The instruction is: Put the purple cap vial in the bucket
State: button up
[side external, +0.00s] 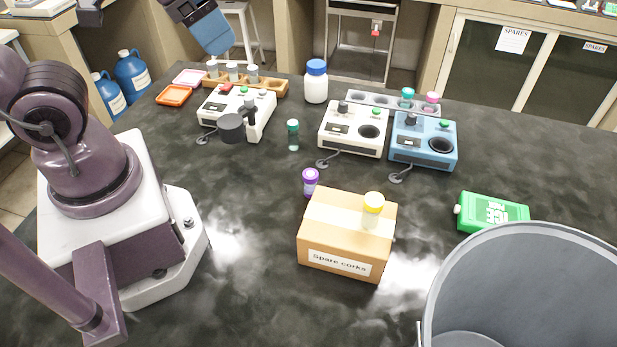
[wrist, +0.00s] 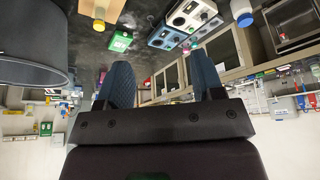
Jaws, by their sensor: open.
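The purple cap vial (side external: 310,181) stands upright on the dark bench, just behind the left back corner of a cardboard box. Its lower part is partly hidden by the box. The bucket (side external: 520,275) is large and grey, at the front right, cut off by the picture edge; it also shows at the left of the wrist view (wrist: 32,45). My gripper (wrist: 162,75) is open and empty in the wrist view. In the side view one blue finger (side external: 210,33) shows at the top left, high and far from the vial. I cannot make out the vial in the wrist view.
The "Spare corks" box (side external: 340,262) carries a yellow-capped vial (side external: 373,208). The bench left of the box is clear.

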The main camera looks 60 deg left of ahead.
notch_tip(320, 180, down, 4)
jog(key=w+d+g, duration=0.2)
jog(key=n+g+y, duration=0.2)
jog(key=n+g, duration=0.1)
jog(key=n, duration=1.5)
send_near(311, 174)
jog(key=shift+n, duration=0.3)
jog(key=f, duration=0.4)
jog(key=a+f, duration=0.1)
jog(key=f, duration=0.1)
jog(key=shift+s+f, duration=0.3)
jog(key=shift+s, duration=0.05)
jog(key=shift+w+a+f, duration=0.1)
jog(key=shift+a+f, duration=0.1)
jog(key=shift+f, duration=1.15)
jog(key=shift+w+a+f, duration=0.1)
jog(key=shift+a+f, duration=0.15)
jog(key=shift+f, duration=1.1)
jog(key=c, duration=1.1)
